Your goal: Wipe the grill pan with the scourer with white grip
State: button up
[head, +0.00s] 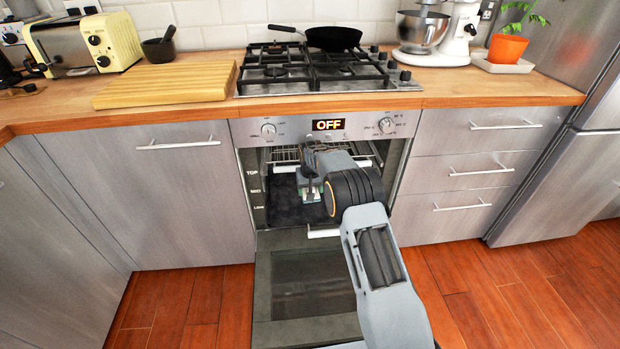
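The dark grill pan (284,208) sits inside the open oven, below a wire rack. My arm reaches in through the oven opening, over the pan, and hides its right part. My gripper (311,189) points down over the pan. It appears shut on the scourer (311,196), a small block with a pale top and a greenish lower edge. The scourer is at or just above the pan's surface; I cannot tell whether it touches.
The oven door (305,285) hangs open towards me under my arm. The wire rack (286,154) is close above the pan. A hob (285,75) with a black frying pan (333,38) is on top. A wooden board (165,86) lies on the left counter.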

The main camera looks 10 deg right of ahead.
jog(key=shift+r+p, duration=0.95)
jog(key=shift+r, duration=0.9)
